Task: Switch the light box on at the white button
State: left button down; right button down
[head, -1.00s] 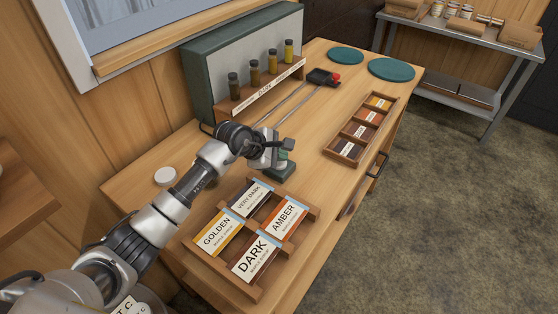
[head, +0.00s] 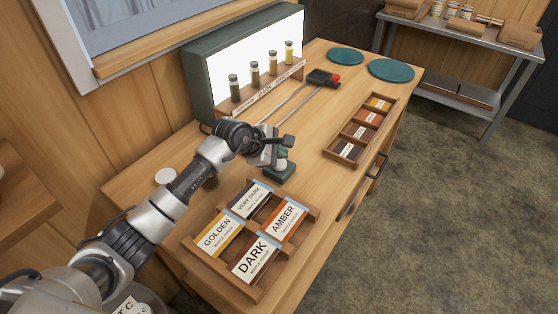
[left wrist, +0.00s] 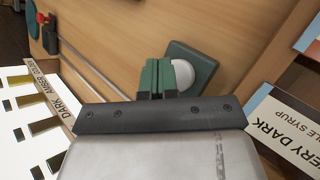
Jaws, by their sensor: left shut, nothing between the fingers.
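The light box (head: 203,82) stands at the back of the bench, and its front panel (head: 228,72) glows bright white. The white button (left wrist: 184,76) sits on a small dark green base (left wrist: 202,62), which also shows in the head view (head: 282,172). My left gripper (head: 284,158) is over this base; in the left wrist view its green fingertips (left wrist: 160,72) are together with nothing between them. They cover part of the button and look to be at or very near it; I cannot tell whether they touch. My right gripper is not in view.
Several syrup vials (head: 254,74) stand on a labelled ledge before the light box. A wooden label tray (head: 187,241) is at the front, and a narrower card tray (head: 345,155) is at right. A white disc (head: 164,177) and two teal discs (head: 391,70) lie on the bench.

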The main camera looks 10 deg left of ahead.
aim_at(280, 163)
pick_arm(q)
notch_tip(280, 163, up, 6)
jog(key=p, duration=0.3)
dwell(0.6)
